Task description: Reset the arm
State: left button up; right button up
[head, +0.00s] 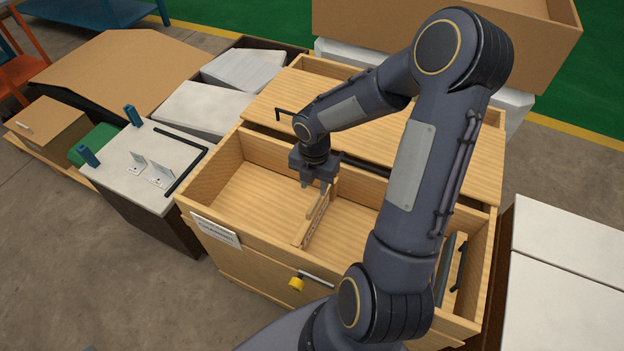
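My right arm comes in from the bottom, rises over the right part of an open wooden drawer box (212,228) and bends down to the left. My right gripper (315,185) points down into the box, near the far end of a thin wooden divider (314,222). Its two short fingers look apart, with nothing visible held between them. Whether a finger touches the divider cannot be made out. My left gripper is not in view.
A yellow knob (297,284) and a bar handle sit on the box front. A wooden panel (390,125) lies behind. A white-topped cabinet (135,165) with blue posts and a black bar stands left. White panels (570,235) lie right. A large brown box (550,40) stands behind.

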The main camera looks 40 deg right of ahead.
jog(key=s+a+r+m+t+y+p, duration=0.1)
jog(key=s+a+r+m+t, duration=0.1)
jog(key=s+a+r+m, duration=0.2)
jog(key=s+a+r+m+t+y+p, duration=0.1)
jog(key=s+a+r+m, duration=0.2)
jog(key=s+r+m, duration=0.3)
jog(key=s+a+r+m+t+y+p, duration=0.1)
jog(key=s+a+r+m, duration=0.3)
jog(key=r+m, duration=0.7)
jog(key=s+m+t+p, duration=0.1)
jog(key=m, duration=0.3)
jog(key=shift+a+r+t+y, duration=0.25)
jog(key=shift+a+t+y, duration=0.05)
jog(key=shift+a+y, duration=0.1)
